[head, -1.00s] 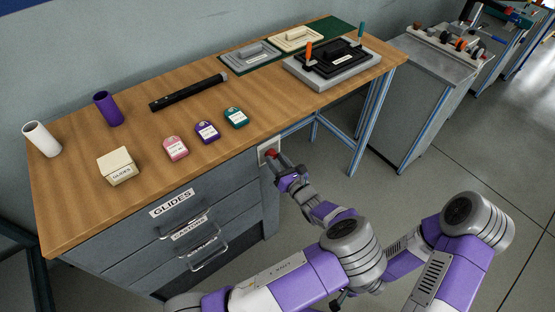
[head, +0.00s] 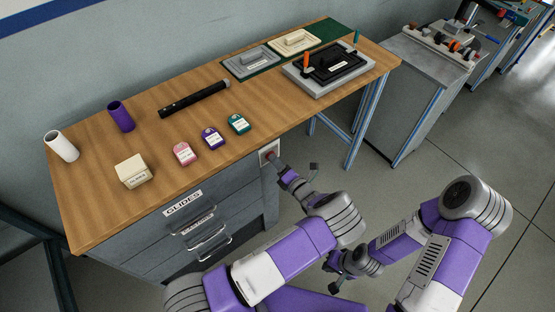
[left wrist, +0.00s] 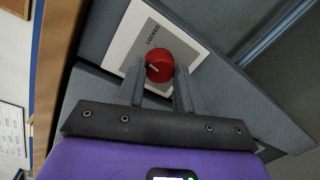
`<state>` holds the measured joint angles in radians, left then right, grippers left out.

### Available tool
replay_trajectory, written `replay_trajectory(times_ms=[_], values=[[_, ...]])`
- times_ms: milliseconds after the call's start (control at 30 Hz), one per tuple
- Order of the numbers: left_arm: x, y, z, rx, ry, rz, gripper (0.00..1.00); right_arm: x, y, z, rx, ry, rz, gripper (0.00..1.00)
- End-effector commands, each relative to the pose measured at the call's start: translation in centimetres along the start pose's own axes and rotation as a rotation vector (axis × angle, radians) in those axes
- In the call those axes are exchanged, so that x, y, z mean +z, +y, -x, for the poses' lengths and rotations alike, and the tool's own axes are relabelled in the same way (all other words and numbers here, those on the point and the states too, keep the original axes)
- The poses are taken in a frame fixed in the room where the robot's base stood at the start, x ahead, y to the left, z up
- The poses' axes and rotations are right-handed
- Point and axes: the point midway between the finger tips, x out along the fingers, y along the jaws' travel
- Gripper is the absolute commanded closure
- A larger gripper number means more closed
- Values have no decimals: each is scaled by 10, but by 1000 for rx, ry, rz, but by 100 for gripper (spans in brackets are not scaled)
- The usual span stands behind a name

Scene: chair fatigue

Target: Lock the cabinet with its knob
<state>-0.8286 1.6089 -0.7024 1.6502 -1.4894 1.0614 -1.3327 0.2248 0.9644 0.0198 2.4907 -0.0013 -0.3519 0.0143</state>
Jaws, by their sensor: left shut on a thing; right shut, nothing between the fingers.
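The red knob (left wrist: 160,66) sits on a pale plate (left wrist: 130,40) on the cabinet's side, with a grey panel marked "LOCKED" around it. My left gripper (left wrist: 158,78) is shut on the knob, one finger on each side. A pale mark on the knob faces the lower left in the left wrist view. In the head view the left gripper (head: 275,163) is at the knob, mostly covering it. The grey cabinet (head: 190,235) has its labelled drawers looking closed. My right gripper (head: 334,286) is low in front of the cabinet, away from it, shut and empty.
The wooden worktop (head: 215,120) above holds a white cup (head: 62,146), a purple cup (head: 121,117), a box (head: 134,171), a black bar (head: 194,99), small tags and a fixture (head: 328,68). Open floor lies to the right.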

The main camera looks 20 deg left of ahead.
Motion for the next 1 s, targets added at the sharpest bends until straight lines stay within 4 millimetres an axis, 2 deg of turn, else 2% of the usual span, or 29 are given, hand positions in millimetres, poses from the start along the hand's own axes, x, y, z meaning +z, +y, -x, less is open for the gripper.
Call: replay_trajectory(times_ms=[500,1000], values=[[-1,-1,0,-10,38,-445,94,1,-5,13,0,0,0,100],[-1,-2,0,-12,52,-623,94,1,-6,15,0,0,0,100]])
